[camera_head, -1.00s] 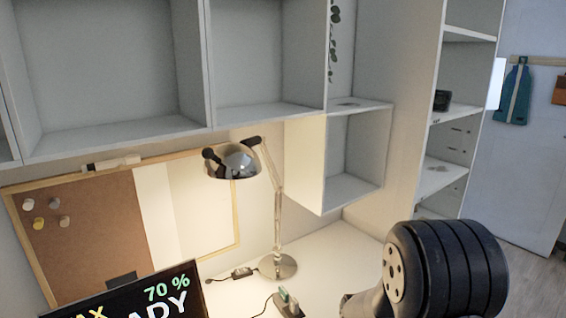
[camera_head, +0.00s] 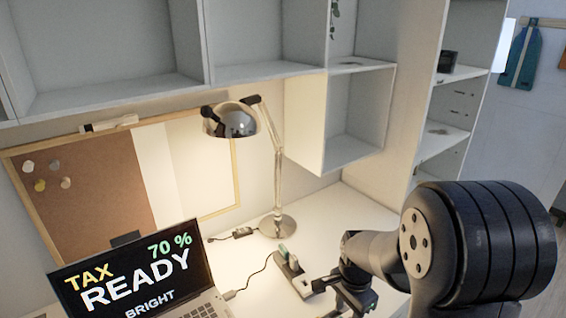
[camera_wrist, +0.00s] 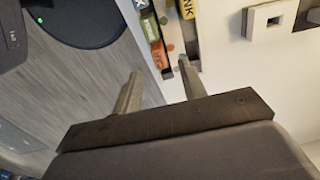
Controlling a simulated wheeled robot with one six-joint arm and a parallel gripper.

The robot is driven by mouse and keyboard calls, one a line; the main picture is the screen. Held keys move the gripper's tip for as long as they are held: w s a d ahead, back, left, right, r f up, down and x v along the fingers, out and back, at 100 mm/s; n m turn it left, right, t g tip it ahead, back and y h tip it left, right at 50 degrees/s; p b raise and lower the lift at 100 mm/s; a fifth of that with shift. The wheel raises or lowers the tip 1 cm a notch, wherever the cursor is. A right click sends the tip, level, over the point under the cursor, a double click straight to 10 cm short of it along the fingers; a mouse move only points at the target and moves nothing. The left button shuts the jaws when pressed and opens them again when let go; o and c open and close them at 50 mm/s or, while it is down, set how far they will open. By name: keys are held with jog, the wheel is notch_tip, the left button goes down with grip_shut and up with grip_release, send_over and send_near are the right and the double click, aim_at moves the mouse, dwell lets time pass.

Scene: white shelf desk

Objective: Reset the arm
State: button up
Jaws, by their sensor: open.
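My arm reaches in from the lower right of the head view. Small green and orange labelled items (camera_wrist: 152,38) lie beyond the fingers, near the desk's edge. I cannot tell whether a fingertip touches anything.
A laptop (camera_head: 130,275) stands at the lower left. A chrome lamp (camera_head: 277,190) stands behind the holder, with a cable nearby. White shelves (camera_head: 265,72) hang above, and a tall shelf unit (camera_head: 447,132) stands at the right.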

notch_tip(320, 180, down, 7)
jog(key=shift+s+r, duration=0.15)
notch_tip(320, 180, up, 5)
jog(key=p, duration=0.4)
jog(key=shift+r, duration=0.1)
notch_tip(320, 180, up, 5)
jog(key=p, duration=0.4)
